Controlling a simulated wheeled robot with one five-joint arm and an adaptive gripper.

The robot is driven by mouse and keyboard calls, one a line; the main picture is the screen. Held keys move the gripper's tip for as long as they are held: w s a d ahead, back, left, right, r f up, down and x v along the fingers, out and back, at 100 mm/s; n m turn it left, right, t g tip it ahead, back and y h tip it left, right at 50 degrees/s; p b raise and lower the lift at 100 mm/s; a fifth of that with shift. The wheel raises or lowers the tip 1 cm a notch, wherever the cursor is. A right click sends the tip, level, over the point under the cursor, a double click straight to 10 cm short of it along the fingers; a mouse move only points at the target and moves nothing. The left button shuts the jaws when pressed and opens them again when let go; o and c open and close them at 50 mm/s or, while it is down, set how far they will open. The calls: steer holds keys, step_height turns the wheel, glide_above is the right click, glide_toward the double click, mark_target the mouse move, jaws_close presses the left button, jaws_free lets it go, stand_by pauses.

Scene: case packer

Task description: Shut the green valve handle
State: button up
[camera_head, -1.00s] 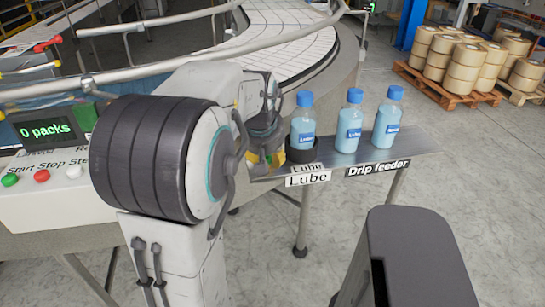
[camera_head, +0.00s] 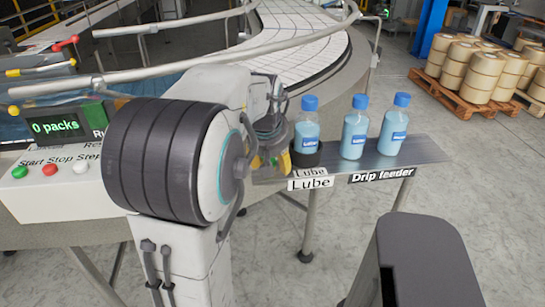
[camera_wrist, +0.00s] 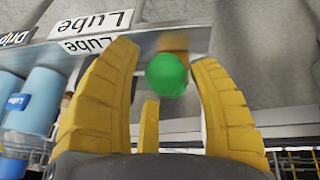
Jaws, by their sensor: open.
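The green valve handle shows as a round green knob (camera_wrist: 166,75) in the wrist view, between the yellow fingers of my gripper (camera_wrist: 165,54). The fingers are spread, with gaps visible on both sides of the knob; I cannot tell if any finger touches it. In the head view my gripper (camera_head: 270,163) is beside the left end of the metal shelf (camera_head: 420,150), left of the first blue bottle. The green knob is hidden there behind my arm and fingers.
Three blue-capped bottles stand on the shelf: the nearest (camera_head: 306,130) in a dark holder, then a middle one (camera_head: 355,128) and a right one (camera_head: 394,125). A "Lube" label (camera_head: 310,183) hangs at the shelf's front. A control panel (camera_head: 70,190) with buttons is at left.

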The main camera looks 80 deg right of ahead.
steer(key=v, duration=1.2)
stand_by(1.6)
